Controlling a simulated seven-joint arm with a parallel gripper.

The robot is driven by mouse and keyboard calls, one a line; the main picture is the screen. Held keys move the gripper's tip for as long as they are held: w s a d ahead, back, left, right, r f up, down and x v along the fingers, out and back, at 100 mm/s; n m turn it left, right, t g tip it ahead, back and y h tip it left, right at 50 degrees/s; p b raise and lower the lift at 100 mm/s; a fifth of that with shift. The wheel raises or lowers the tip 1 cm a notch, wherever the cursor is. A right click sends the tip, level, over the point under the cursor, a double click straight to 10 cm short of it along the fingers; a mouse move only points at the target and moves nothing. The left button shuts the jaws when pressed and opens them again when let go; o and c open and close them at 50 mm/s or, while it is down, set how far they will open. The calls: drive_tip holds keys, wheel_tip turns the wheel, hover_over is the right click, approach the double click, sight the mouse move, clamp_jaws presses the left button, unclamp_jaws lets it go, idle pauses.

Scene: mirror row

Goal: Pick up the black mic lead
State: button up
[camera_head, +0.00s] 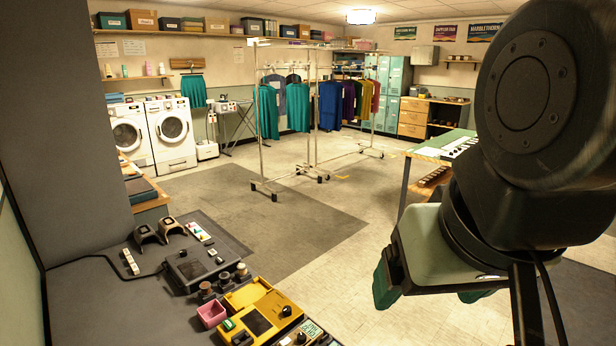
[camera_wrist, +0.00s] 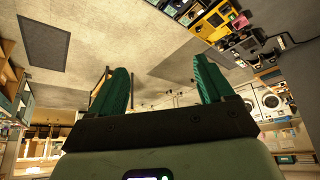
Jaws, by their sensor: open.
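A thin black lead (camera_head: 92,256) runs across the dark counter at the lower left of the head view. It passes near a white power strip (camera_head: 130,262) and a dark grey box. I cannot tell for sure that it is the mic lead. A dark cord (camera_wrist: 300,42) also shows at the top right of the wrist view. My gripper (camera_head: 428,292), with green fingers, hangs over the floor at the right, well apart from the counter. In the wrist view my gripper (camera_wrist: 162,78) has its fingers wide apart with nothing between them.
The counter (camera_head: 80,305) also holds a yellow device (camera_head: 262,310), a pink cup (camera_head: 211,314), the dark box (camera_head: 196,266) and several small items. A grey wall stands at its left. Clothes racks (camera_head: 290,130) and washing machines (camera_head: 170,135) stand farther back. The floor between is clear.

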drive_tip(key=c, duration=0.6)
drive_tip(key=shift+w, duration=0.15)
